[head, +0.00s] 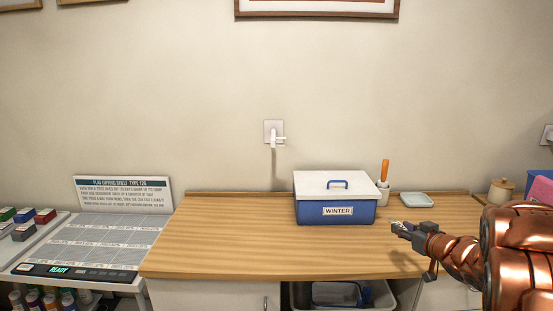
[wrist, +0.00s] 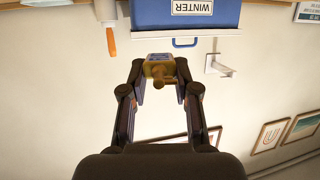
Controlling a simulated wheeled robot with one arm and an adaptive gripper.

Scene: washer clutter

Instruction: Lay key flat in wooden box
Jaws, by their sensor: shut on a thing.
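My gripper (head: 402,229) is shut at the right of the counter in the head view, in front of and to the right of the blue box. I cannot make out a wooden box in either view.
A blue WINTER box (head: 336,211) with a white, handled lid (head: 336,184) stands on the wooden counter (head: 230,236). A drying shelf (head: 90,240) is left. The counter's left half is clear.

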